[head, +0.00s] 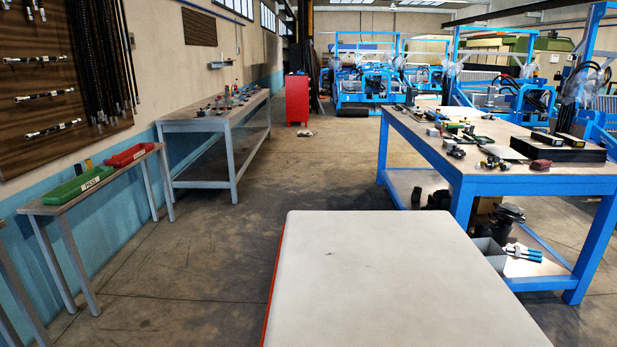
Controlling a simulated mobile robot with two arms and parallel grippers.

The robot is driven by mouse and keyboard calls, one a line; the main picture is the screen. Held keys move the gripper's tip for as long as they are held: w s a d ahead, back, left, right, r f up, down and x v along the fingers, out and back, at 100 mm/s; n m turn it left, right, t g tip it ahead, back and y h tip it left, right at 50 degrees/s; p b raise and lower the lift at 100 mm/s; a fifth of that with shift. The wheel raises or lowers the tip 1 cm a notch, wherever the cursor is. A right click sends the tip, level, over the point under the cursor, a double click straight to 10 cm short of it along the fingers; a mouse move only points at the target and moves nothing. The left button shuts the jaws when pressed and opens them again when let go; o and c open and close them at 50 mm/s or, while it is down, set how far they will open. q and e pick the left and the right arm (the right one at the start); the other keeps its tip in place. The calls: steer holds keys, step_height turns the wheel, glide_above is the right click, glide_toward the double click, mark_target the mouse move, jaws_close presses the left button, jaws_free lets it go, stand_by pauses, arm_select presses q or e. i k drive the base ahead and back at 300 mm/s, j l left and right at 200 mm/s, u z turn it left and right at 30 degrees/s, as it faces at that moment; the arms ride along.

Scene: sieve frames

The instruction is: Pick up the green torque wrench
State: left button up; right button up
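A long green object (80,187) with a white label lies on a narrow grey table (62,205) by the left wall. It looks like a case or holder, and I cannot tell whether it is the torque wrench or holds one. A similar red object (130,155) lies just behind it on the same table. A small green item also lies among the tools on the blue workbench at right, too small to identify. Neither of my grippers is in view.
A broad white surface (365,280) with a red side edge fills the front centre. A long grey workbench (195,126) and a red cabinet (297,100) stand behind at left. The blue workbench (465,180) stands at right. Bare floor (200,255) lies between the left table and the white surface.

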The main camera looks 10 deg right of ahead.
mark_target(447, 126)
steer(key=i+j+u, duration=0.15)
steer(key=i+j, duration=0.2)
steer(key=j, duration=0.25)
steer(key=i+j+u, duration=0.15)
steer(key=i+j, duration=0.25)
steer(key=j, duration=0.15)
steer(key=i+j+u, duration=0.15)
steer(key=i+j, duration=0.25)
steer(key=j, duration=0.15)
steer(key=i+z, duration=0.2)
steer(key=i, duration=0.25)
steer(key=i+j+z, duration=0.2)
steer(key=i, duration=0.3)
steer(key=i+j+z, duration=0.2)
steer(key=i, duration=0.25)
steer(key=i+z, duration=0.25)
steer(key=i, duration=0.75)
steer(key=i+j+z, duration=0.1)
steer(key=i+z, duration=0.2)
steer(key=i, duration=0.7)
steer(key=i+l+z, duration=0.15)
steer(key=i+z, duration=0.15)
steer(key=z, duration=0.15)
steer(key=i+z, duration=0.65)
steer(key=z, duration=0.2)
steer(key=i+j+z, duration=0.2)
steer(key=z, duration=0.25)
steer(key=i+z, duration=0.45)
steer(key=i, duration=0.85)
